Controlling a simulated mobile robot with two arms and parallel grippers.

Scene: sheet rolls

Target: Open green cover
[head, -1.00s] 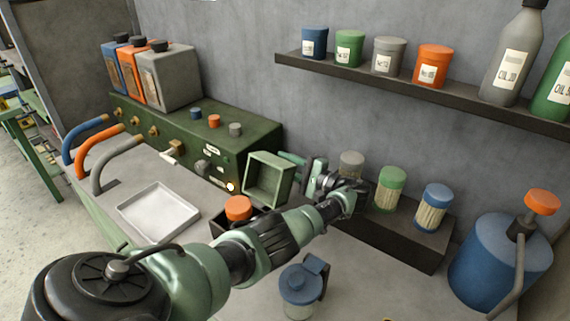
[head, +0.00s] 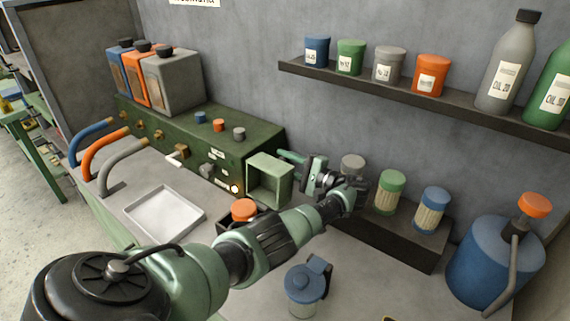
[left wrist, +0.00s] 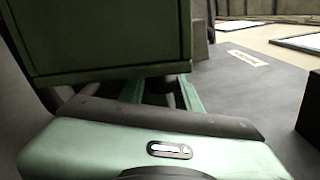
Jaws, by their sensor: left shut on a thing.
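The green cover (head: 270,181) is a hollow, square box-shaped piece at the right end of the dark green machine (head: 240,150). Its open inner side faces the head camera. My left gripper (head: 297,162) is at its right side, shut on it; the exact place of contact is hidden. In the left wrist view, a flat green panel of the cover (left wrist: 110,35) fills the upper left, just beyond the gripper. My right gripper is not in view.
An orange-lidded jar (head: 243,210) stands in a dark holder below the cover. Capped jars (head: 390,191) stand on a dark ledge right of my arm. A blue-lidded jar (head: 304,289), a white tray (head: 164,213) and a blue can (head: 492,262) stand on the bench.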

